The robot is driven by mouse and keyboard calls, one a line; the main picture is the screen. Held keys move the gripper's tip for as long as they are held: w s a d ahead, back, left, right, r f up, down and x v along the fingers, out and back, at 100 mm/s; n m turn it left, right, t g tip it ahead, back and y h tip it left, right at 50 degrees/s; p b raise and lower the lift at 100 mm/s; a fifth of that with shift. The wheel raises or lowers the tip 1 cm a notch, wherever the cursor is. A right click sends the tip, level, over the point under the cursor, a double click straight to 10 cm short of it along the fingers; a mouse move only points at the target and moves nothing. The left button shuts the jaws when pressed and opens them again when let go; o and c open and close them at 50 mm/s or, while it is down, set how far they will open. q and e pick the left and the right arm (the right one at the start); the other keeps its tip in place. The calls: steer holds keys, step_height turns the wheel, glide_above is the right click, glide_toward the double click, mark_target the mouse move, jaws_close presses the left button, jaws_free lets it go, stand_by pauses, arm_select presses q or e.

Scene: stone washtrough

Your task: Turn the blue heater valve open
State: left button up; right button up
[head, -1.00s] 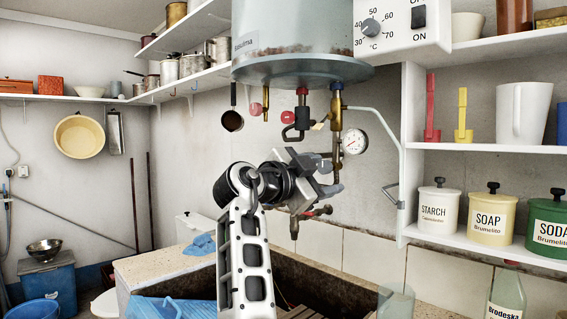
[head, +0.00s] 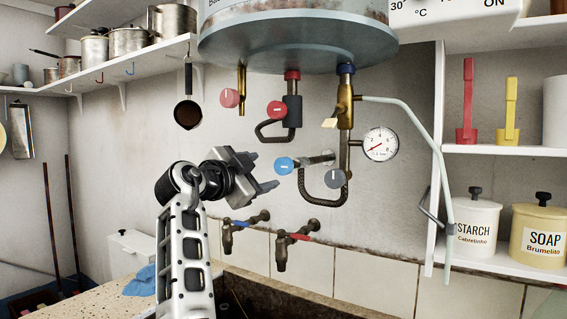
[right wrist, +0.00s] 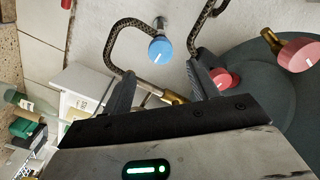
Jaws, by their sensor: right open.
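The blue heater valve (head: 284,164) is a round blue knob with a white mark, on a pipe stub below the boiler. It also shows in the right wrist view (right wrist: 160,49), in line with the gap between the fingers and beyond their tips. My right gripper (head: 264,172) is open and empty, just left of the knob in the head view. Its two fingers (right wrist: 160,68) stand apart in the wrist view, with no contact visible. The boiler (head: 300,45) hangs above. My left gripper is not in view.
Red knobs (head: 277,108) and a grey knob (head: 335,178) are close by. A braided hose, a pressure gauge (head: 381,143) and a pale pipe (head: 425,135) are to the right. Two taps (head: 281,248) stick out below. A shelf with jars (head: 474,225) stands at right.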

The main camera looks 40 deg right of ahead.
mark_target(280, 167)
steer(key=p+x, duration=0.3)
steer(key=x, duration=0.8)
steer(key=shift+w+d+f, duration=0.1)
steer(key=shift+w+d, duration=0.15)
steer(key=shift+d, duration=0.05)
steer(key=c, duration=1)
